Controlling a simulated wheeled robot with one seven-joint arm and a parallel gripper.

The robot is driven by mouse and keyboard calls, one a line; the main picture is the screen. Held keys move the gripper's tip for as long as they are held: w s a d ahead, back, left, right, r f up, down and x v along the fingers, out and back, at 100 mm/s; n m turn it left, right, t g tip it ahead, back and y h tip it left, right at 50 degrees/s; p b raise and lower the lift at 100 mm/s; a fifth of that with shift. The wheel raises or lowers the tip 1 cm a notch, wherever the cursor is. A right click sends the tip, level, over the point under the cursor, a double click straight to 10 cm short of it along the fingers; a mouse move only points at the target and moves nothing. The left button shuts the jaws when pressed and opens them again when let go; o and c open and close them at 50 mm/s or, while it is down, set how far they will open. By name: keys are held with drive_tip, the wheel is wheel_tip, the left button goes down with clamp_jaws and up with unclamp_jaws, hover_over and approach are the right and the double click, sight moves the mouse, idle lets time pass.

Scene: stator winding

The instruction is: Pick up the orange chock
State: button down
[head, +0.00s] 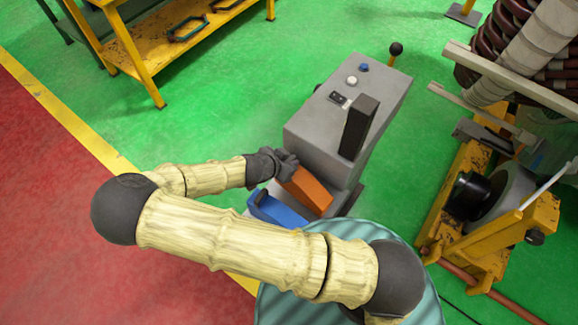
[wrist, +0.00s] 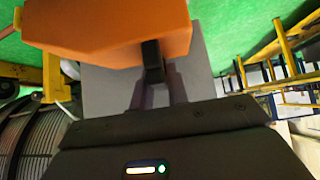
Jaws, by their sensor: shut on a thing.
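The orange chock (head: 309,190) is a wedge-like block beside the grey control cabinet, just above a blue object in the head view. My gripper (head: 288,164) is shut on its upper left end. In the wrist view, the orange chock (wrist: 110,32) fills the upper left, and a dark finger of my gripper (wrist: 152,58) meets its lower edge. The other finger is hidden. I cannot tell whether the chock touches the surface below it.
The grey cabinet (head: 325,125) with a dark upright panel stands right by my gripper. A blue object (head: 276,210) lies just below the chock. Green floor between is clear.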

wheel_tip(320, 180, up, 6)
drive_tip(key=shift+r, duration=0.2)
idle(0.6)
wheel_tip(320, 180, up, 4)
drive_tip(key=p, duration=0.3)
drive_tip(key=shift+f, duration=0.25)
